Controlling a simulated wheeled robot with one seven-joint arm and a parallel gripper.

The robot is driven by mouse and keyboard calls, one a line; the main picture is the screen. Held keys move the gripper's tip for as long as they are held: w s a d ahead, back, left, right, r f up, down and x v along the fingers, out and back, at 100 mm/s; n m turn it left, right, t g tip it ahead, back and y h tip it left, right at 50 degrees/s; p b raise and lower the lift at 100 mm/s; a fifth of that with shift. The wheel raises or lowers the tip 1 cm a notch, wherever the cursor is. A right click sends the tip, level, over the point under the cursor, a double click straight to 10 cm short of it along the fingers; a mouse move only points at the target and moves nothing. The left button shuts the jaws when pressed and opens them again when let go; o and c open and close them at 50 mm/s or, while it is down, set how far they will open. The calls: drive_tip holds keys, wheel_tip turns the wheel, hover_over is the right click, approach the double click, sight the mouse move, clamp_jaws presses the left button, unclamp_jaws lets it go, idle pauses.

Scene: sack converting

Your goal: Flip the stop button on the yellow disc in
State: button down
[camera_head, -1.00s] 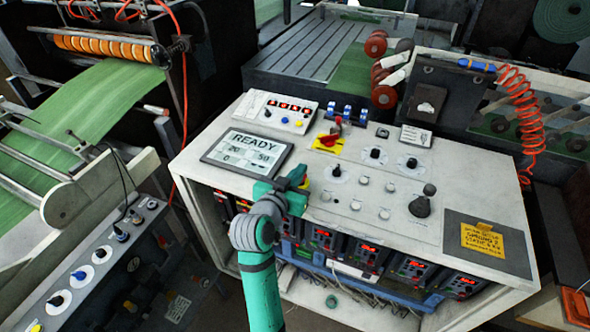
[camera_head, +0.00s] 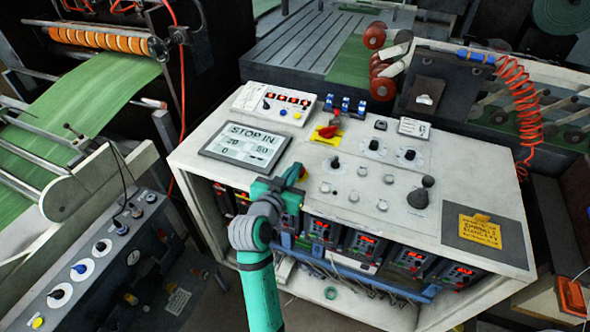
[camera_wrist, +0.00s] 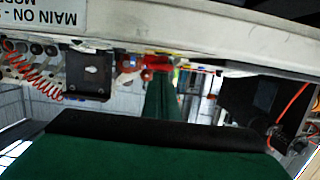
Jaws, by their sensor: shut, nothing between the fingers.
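The stop button is a red switch (camera_head: 329,131) on a yellow plate (camera_head: 320,138), on the white console top behind its front controls. It looks small, and I cannot tell its exact position. In the wrist view the red part (camera_wrist: 156,62) shows upside down beyond my fingers. My gripper (camera_head: 299,175) is shut and empty, over the console's front edge, in front of and left of the switch, apart from it. A console screen (camera_head: 245,146) reads "STOP IN" with numbers below.
Round knobs and a dark lever (camera_head: 421,198) stand on the console right of my gripper. Blue switches (camera_head: 346,105) sit behind the yellow plate. A button box (camera_head: 274,104) is at the back left. Red-lit modules (camera_head: 321,228) line the front below. A coiled red hose (camera_head: 527,115) hangs at right.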

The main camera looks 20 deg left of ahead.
drive_tip(key=shift+d+f, duration=0.1)
drive_tip(key=shift+f, duration=0.75)
drive_tip(key=r, duration=0.5)
drive_tip(key=shift+s+r, duration=0.25)
drive_tip(key=shift+r, duration=0.05)
drive_tip(key=v, duration=0.9)
drive_tip(key=shift+s+r, duration=0.2)
drive_tip(key=shift+s, duration=0.1)
drive_tip(key=shift+w, duration=0.15)
